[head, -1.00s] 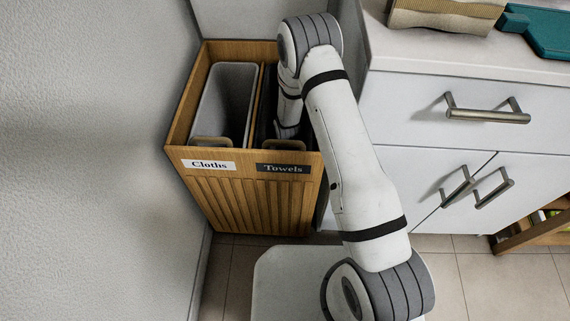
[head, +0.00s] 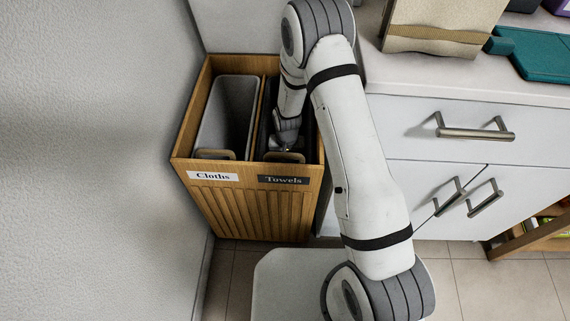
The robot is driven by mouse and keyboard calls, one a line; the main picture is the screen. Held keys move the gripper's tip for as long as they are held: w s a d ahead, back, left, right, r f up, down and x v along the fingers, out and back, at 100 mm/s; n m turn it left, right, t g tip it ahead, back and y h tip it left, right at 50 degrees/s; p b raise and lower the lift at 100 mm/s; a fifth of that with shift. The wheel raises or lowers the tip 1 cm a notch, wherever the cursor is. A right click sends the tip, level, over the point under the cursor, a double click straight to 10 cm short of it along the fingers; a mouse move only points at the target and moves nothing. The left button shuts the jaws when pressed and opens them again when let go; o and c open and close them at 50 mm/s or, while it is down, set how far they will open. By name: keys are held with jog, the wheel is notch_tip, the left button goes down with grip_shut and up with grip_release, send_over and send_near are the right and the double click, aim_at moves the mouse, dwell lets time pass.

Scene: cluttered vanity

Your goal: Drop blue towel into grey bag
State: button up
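A wooden two-part hamper stands against the wall. Its left compartment, labelled "Cloths", holds an open grey bag (head: 212,122) that looks empty as far as I can see inside. Its right compartment, labelled "Towels", holds a dark bag (head: 268,118). My gripper (head: 284,145) points down at the mouth of the dark bag, right of the grey bag and apart from it. Only a small metallic part of it shows, so I cannot tell whether it is open or shut or holds anything. No blue towel is visible; my arm hides part of the right compartment.
The hamper's wooden rim (head: 187,118) and a divider separate the two bags. A white cabinet (head: 395,125) stands close on the right, with a tan bag (head: 438,25) and a teal item (head: 545,55) on its top. The wall is close on the left.

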jog(key=shift+r+p, duration=0.35)
jog(key=shift+r, duration=1.45)
